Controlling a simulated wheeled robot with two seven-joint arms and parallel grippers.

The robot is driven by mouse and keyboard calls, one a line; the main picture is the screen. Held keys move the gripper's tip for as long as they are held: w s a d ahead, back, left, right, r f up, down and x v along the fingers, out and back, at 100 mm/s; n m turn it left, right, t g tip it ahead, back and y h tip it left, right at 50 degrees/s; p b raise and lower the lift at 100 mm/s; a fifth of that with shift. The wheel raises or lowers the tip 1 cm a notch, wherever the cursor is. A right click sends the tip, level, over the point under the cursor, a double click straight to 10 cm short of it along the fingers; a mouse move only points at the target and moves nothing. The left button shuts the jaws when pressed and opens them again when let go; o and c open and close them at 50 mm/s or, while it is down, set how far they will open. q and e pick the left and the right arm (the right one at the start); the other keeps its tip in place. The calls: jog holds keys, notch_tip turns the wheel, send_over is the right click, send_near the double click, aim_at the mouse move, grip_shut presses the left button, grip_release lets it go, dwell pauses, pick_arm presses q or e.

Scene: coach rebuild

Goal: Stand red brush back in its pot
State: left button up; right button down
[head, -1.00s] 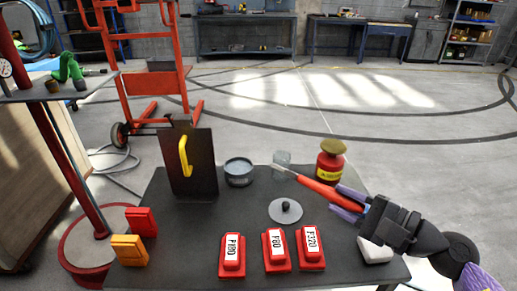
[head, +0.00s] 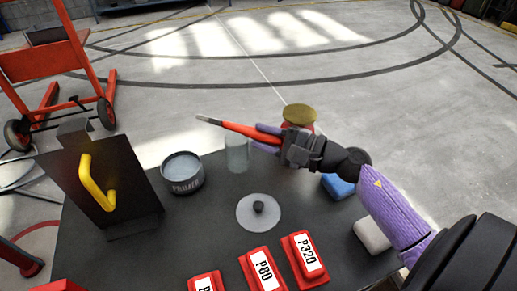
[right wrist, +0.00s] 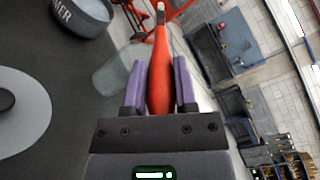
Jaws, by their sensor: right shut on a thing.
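The red brush (head: 243,130) is held in my right gripper (head: 267,139), which is shut around its red body. It lies tilted near level, its thin grey end pointing left in the head view. It also shows between the purple fingers in the right wrist view (right wrist: 161,70). A clear glass pot (head: 237,155) stands on the dark table, just below the brush in the head view. In the right wrist view the pot (right wrist: 118,75) shows faintly left of the brush. The brush is outside the pot. My left gripper is not in view.
A primer tin (head: 183,178) stands left of the pot. A gold-topped red can (head: 299,116) is partly behind my gripper. A grey disc (head: 258,213), red sanding blocks (head: 263,271), a yellow-handled board (head: 120,185), a blue item (head: 338,187) and a white block (head: 372,235) are on the table.

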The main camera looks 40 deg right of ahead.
jog(key=shift+f, duration=0.75)
jog(key=shift+f+b, duration=0.25)
jog(key=shift+b, duration=0.1)
jog(key=shift+c, duration=2)
grip_release()
jog(key=shift+r, duration=0.1)
jog(key=shift+r+p, duration=0.35)
jog(key=shift+p, duration=0.15)
jog(key=v, duration=1.2)
jog(key=shift+f, duration=0.15)
